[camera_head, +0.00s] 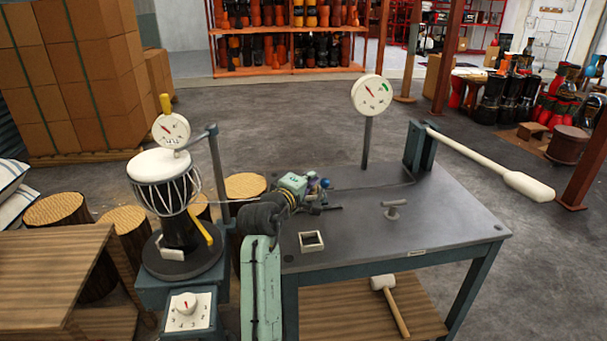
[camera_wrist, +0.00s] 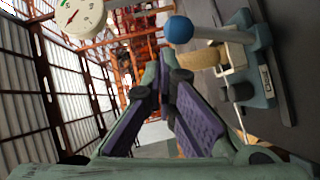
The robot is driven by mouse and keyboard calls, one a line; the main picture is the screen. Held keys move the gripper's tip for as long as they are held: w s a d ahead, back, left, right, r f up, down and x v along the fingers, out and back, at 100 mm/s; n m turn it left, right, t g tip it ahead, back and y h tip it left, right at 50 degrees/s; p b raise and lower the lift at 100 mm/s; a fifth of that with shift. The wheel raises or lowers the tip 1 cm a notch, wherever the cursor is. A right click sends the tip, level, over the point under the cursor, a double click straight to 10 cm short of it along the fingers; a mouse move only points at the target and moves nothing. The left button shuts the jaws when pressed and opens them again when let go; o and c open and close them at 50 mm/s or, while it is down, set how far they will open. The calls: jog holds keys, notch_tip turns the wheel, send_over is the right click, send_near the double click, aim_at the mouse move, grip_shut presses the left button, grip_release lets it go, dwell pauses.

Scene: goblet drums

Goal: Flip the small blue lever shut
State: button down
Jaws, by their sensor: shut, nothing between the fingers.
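The small blue lever shows as a blue ball knob (camera_wrist: 179,30) on a grey-blue arm at the upper right of the wrist view. The arm runs right to a grey-blue base (camera_wrist: 262,85). In the head view the knob (camera_head: 326,183) shows just right of my gripper (camera_head: 314,184), above the grey table, and the rest of the lever is mostly hidden. My gripper (camera_wrist: 163,80) is shut and empty, its purple-padded fingers drawn together at the tips. The fingertips are left of and below the knob in the wrist view; I cannot tell whether they touch the lever.
A tan cylinder (camera_wrist: 200,60) lies beside the lever arm. The grey table (camera_head: 440,210) holds a small square frame (camera_head: 311,241), a small grey T-shaped piece (camera_head: 394,209) and a gauge on a post (camera_head: 371,95). A long white-handled lever (camera_head: 490,165) extends right. A drum (camera_head: 163,182) stands left.

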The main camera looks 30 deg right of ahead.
jog(key=shift+s+d+p, duration=0.15)
jog(key=shift+d+p, duration=0.2)
jog(key=shift+d, duration=0.15)
jog(key=shift+r, duration=0.1)
dwell(0.3)
